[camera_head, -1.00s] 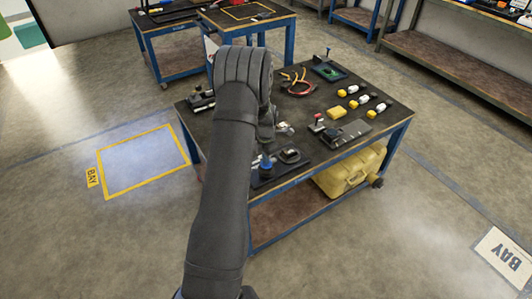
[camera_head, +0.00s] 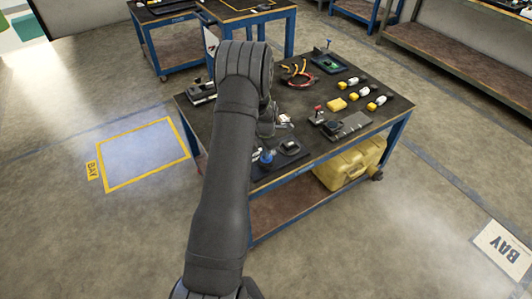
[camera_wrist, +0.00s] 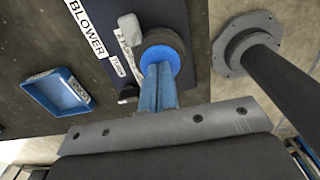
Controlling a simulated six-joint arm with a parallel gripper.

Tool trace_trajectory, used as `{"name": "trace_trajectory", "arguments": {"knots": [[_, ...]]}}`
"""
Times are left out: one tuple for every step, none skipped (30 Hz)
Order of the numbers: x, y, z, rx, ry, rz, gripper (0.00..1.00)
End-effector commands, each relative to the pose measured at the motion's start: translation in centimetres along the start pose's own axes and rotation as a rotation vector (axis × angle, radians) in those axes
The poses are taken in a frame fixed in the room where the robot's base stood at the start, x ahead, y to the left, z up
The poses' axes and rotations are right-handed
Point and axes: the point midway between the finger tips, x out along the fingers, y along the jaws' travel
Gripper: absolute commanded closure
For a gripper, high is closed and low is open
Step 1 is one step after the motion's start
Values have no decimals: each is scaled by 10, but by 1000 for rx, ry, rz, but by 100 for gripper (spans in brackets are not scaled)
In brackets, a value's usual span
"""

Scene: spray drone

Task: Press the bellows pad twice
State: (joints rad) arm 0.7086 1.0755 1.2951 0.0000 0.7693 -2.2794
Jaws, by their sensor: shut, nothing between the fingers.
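The bellows pad seems to be the round black-rimmed part with a blue face (camera_wrist: 176,52), on a dark panel labelled BLOWER (camera_wrist: 186,14) in the wrist view. My gripper (camera_wrist: 157,68) has its blue fingers side by side, shut and empty. Their tips overlap the blue face near its middle; I cannot tell whether they touch or hover just above it. In the head view a small blue part (camera_head: 267,157) shows at the near table edge, partly below my arm. My wrist covers some of that area.
A white block (camera_wrist: 130,29) stands close beside the pad. A blue tray (camera_wrist: 60,92) lies further left. In the head view the table also holds a red-topped device (camera_head: 317,114), yellow-and-white items (camera_head: 378,102) and cables (camera_head: 300,80). A yellow case (camera_head: 345,172) sits below.

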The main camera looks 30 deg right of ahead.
Motion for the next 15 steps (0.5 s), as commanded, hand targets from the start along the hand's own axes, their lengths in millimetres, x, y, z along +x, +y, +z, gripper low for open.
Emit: {"name": "trace_trajectory", "arguments": {"knots": [[-5,-1,-1,0,1,-1,100],[-10,-1,0,0,0,-1,100],[-17,0,0,0,0,0,100],[-23,0,0,0,-1,1,100],[-29,0,0,0,-1,1,100],[-39,0,0,0,-3,3,100],[-46,0,0,0,-3,3,100],[-54,1,0,0,-3,4,100],[-64,0,0,0,-3,4,100],[-72,0,0,0,-3,4,100],[-78,1,1,0,-4,4,100],[-88,0,0,0,-3,4,100],[-94,1,0,0,-4,4,100],[-100,1,0,0,-3,4,100],[-108,0,0,0,-3,3,100]]}}
